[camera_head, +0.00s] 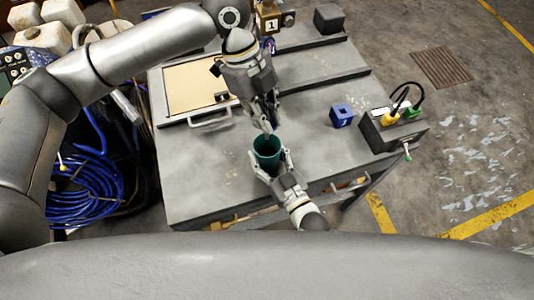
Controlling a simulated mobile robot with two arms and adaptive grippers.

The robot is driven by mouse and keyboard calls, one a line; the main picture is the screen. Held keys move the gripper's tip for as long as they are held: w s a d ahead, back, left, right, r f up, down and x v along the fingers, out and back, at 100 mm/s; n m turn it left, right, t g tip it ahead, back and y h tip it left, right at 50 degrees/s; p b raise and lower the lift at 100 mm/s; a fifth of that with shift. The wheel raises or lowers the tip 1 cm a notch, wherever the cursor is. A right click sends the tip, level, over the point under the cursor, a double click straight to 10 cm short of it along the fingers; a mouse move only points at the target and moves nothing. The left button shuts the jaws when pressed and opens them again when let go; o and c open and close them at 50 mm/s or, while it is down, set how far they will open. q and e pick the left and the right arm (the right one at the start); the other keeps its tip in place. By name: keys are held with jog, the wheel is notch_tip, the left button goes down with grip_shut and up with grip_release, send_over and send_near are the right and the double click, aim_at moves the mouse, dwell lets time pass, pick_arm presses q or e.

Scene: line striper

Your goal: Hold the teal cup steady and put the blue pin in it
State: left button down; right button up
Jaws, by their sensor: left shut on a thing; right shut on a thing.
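The teal cup (267,147) is upright with its open mouth facing up, near the front edge of the grey table. My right gripper (268,160) comes from the front and is shut around the cup's sides. My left gripper (266,116) points down just behind and above the cup mouth. It is shut on a thin thing, which seems to be the blue pin; its fingers hide most of it and its colour is unclear. The low end of this thing is close to the cup's far rim; I cannot tell whether it is inside.
A blue block (341,116) with a hole stands right of the cup. A grey box (387,130) with yellow and green plugs sits at the table's right edge. A tan panel (197,84) with a handle lies at left. The table (208,170) is clear left of the cup.

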pick_arm(q)
jog(key=shift+f, duration=2.75)
jog(key=c, duration=1.4)
grip_release()
jog(key=shift+o, duration=0.2)
jog(key=v, duration=1.2)
